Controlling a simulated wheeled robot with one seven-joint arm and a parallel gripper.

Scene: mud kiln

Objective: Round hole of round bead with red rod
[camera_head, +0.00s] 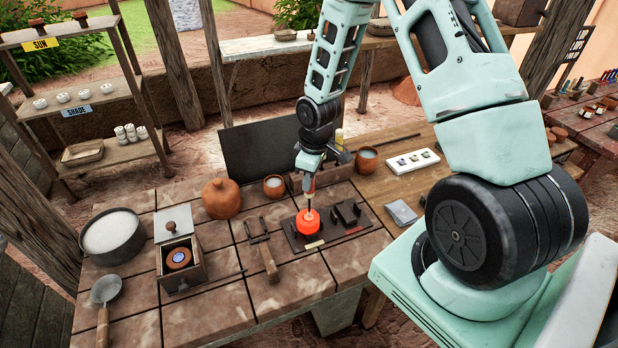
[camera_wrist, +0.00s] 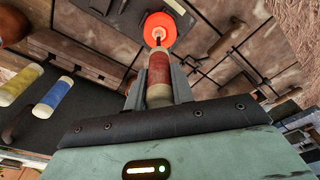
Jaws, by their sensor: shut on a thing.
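The round bead (camera_head: 307,222) glows orange-red and sits on a dark plate (camera_head: 301,244) on the brick table; it also shows in the wrist view (camera_wrist: 158,25). My gripper (camera_head: 308,180) is above the bead, pointing down. In the wrist view my gripper (camera_wrist: 157,88) is shut on the handle of the red rod (camera_wrist: 159,67), a pale handle with a red band. Its thin dark metal end meets the bead in both views. How deep the tip is in the bead, and the hole itself, I cannot tell.
Black blocks (camera_head: 346,213) stand on the plate just right of the bead. Yellow (camera_wrist: 20,84) and blue (camera_wrist: 54,97) banded handles lie beside a dark panel in the wrist view. A clay jar (camera_head: 221,199), a small cup (camera_head: 274,187) and a tong-like tool (camera_head: 268,262) are to the left.

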